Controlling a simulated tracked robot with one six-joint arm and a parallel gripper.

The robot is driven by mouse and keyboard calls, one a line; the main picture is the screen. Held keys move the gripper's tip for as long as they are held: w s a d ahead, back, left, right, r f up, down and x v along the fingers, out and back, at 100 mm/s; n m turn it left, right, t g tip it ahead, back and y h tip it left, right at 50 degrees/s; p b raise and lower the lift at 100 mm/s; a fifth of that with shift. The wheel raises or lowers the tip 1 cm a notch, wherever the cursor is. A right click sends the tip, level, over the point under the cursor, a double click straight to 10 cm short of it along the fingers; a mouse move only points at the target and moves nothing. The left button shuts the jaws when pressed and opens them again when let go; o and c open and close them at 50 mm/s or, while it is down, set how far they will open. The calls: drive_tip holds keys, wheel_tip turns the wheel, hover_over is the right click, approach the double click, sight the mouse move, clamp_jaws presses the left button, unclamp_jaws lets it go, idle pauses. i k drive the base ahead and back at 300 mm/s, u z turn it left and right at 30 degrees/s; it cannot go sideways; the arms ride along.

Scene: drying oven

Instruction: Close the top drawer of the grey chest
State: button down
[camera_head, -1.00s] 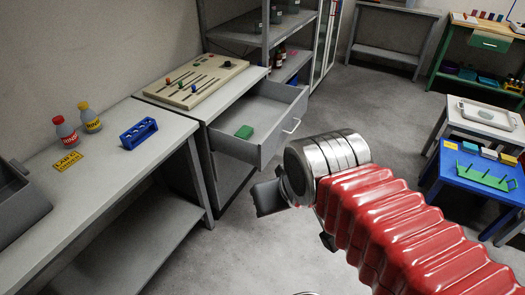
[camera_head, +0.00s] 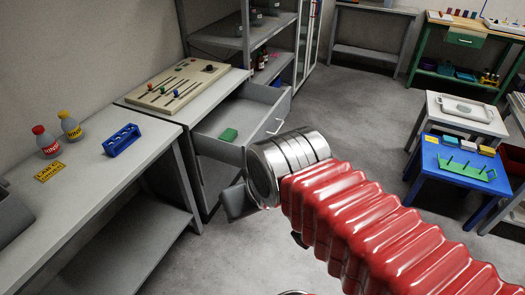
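The grey chest (camera_head: 201,184) stands against the left wall, past the end of the grey bench. Its top drawer (camera_head: 247,128) is pulled out toward the right, with a metal bar handle (camera_head: 277,121) on its front. A green block (camera_head: 228,134) lies inside the drawer. My gripper (camera_head: 232,203) is at the end of my red-sleeved arm, in front of the drawer's near side and lower in the picture. Only a dark grey part of it shows behind the silver wrist. Its fingertips are mostly hidden, and I cannot tell whether it touches anything.
A beige slider panel (camera_head: 178,87) lies on the chest top. The grey bench (camera_head: 90,185) at left holds bottles and a blue rack (camera_head: 121,139). Shelves (camera_head: 225,42) stand behind the drawer. Floor (camera_head: 345,110) right of the drawer is clear.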

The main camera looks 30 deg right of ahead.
sight(258, 112)
drive_tip(key=z, duration=0.05)
drive_tip(key=i, duration=1)
drive_tip(key=u, duration=0.05)
